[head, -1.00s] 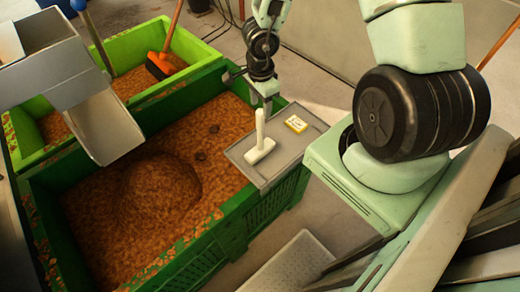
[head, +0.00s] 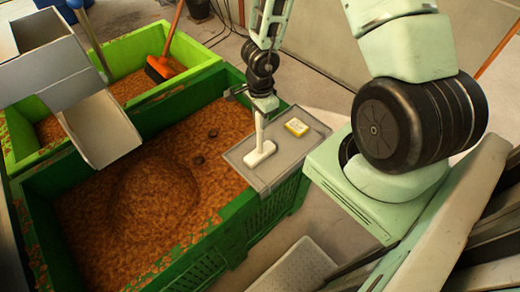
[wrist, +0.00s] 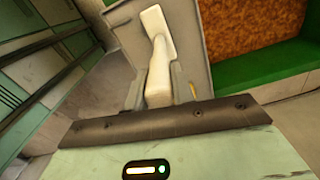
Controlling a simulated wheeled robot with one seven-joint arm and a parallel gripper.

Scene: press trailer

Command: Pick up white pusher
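The white pusher (head: 260,152) rests on the grey tray (head: 291,158) at the corner of the dark green bin, with its handle upright and its wide foot on the tray. My gripper (head: 262,112) is at the top of the handle. In the wrist view, the pusher (wrist: 158,72) handle lies between the two fingers of my gripper (wrist: 158,88). The fingers look spread on either side of the handle, with a narrow gap.
The dark green bin (head: 210,258) holds brown crumbly material, with a light green bin (head: 205,52) behind. A metal chute (head: 103,128) overhangs the left side.

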